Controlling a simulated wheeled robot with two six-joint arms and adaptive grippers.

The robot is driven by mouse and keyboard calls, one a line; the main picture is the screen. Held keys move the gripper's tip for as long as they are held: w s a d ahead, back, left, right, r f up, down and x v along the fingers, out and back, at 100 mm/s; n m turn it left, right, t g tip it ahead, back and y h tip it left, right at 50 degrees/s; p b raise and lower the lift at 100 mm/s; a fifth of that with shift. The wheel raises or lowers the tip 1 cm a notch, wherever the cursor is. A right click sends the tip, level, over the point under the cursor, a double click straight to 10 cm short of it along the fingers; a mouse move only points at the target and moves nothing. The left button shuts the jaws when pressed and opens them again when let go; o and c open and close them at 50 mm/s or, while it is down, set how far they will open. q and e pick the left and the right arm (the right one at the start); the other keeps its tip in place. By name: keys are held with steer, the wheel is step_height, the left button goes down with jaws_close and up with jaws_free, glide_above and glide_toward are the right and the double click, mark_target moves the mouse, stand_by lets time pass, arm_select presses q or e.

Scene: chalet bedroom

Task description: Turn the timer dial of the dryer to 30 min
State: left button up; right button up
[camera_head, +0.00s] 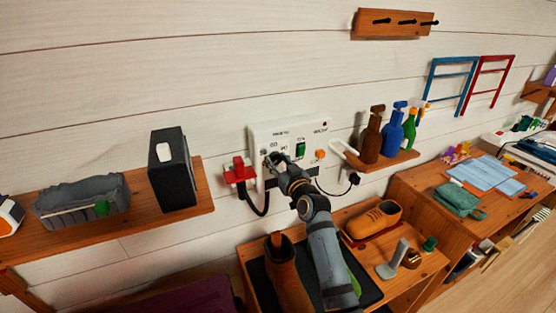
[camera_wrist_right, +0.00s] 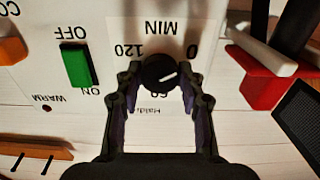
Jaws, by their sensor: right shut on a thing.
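The white dryer panel (camera_head: 311,124) is on the wall in the head view. In the wrist view its lettering is upside down. The black timer dial (camera_wrist_right: 158,68) sits below "MIN", among the marks 120, 0 and 60. My right gripper (camera_head: 272,160) is at the panel, hiding the dial in the head view. In the wrist view its fingers (camera_wrist_right: 161,76) are shut on the dial from both sides. My left gripper is out of view.
A green ON/OFF switch (camera_wrist_right: 77,65) and an orange part (camera_wrist_right: 12,49) are beside the dial. A red holder (camera_head: 239,173) is left of the panel. A bottle shelf (camera_head: 400,159) is right, and a shoe bench (camera_head: 350,246) is below.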

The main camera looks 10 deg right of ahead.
steer(key=m+p, duration=0.3)
steer(key=m, duration=0.3)
steer(key=shift+r, duration=0.15)
steer(key=m+p, duration=0.2)
steer(key=m, duration=0.3)
steer(key=shift+m+p, duration=0.3)
steer(key=shift+p, duration=0.05)
stand_by(0.3)
steer(key=o, duration=1.2)
steer(key=shift+c, duration=0.2)
